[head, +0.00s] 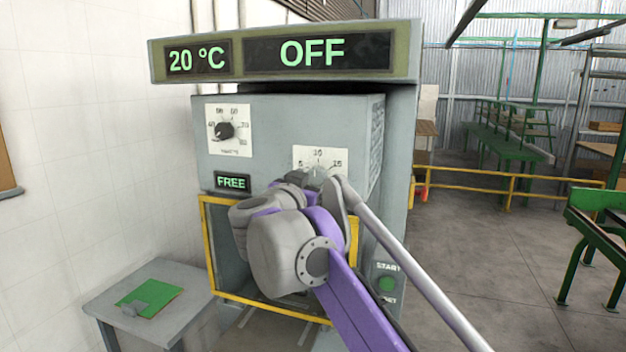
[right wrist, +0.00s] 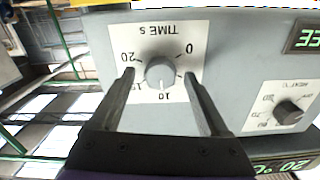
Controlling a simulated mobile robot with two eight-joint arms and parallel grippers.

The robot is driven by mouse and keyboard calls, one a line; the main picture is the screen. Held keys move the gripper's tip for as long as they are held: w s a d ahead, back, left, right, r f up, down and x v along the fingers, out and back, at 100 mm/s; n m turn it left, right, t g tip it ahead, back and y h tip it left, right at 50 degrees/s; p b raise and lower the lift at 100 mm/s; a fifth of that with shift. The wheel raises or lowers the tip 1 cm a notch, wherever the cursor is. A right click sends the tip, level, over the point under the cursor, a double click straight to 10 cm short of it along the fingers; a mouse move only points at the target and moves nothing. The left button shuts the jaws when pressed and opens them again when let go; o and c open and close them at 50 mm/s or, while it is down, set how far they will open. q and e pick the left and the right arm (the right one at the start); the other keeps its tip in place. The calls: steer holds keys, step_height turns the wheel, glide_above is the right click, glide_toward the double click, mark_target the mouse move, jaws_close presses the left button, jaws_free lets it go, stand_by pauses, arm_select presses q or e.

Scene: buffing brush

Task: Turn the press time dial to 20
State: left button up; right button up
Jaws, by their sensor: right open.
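The press time dial (right wrist: 160,72) is a round grey knob on a white plate marked "TIME s" with numbers from 0 to 20. It appears upside down in the right wrist view. My right gripper (right wrist: 159,76) is open, with one finger on each side of the knob. Whether the fingers touch it I cannot tell. The knob's pointer is too unclear to read. In the head view the white time plate (head: 301,155) shows above my right gripper (head: 320,178), which hides most of the dial. My left gripper is not in view.
A black temperature knob (head: 225,130) sits on the press front, left of the time dial. Displays read "20 °C" (head: 197,60), "OFF" (head: 312,52) and "FREE" (head: 233,183). A green start button (head: 386,284) is lower right. A small table (head: 110,300) stands at left.

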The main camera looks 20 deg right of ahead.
steer(key=shift+c, duration=0.3)
jaws_close()
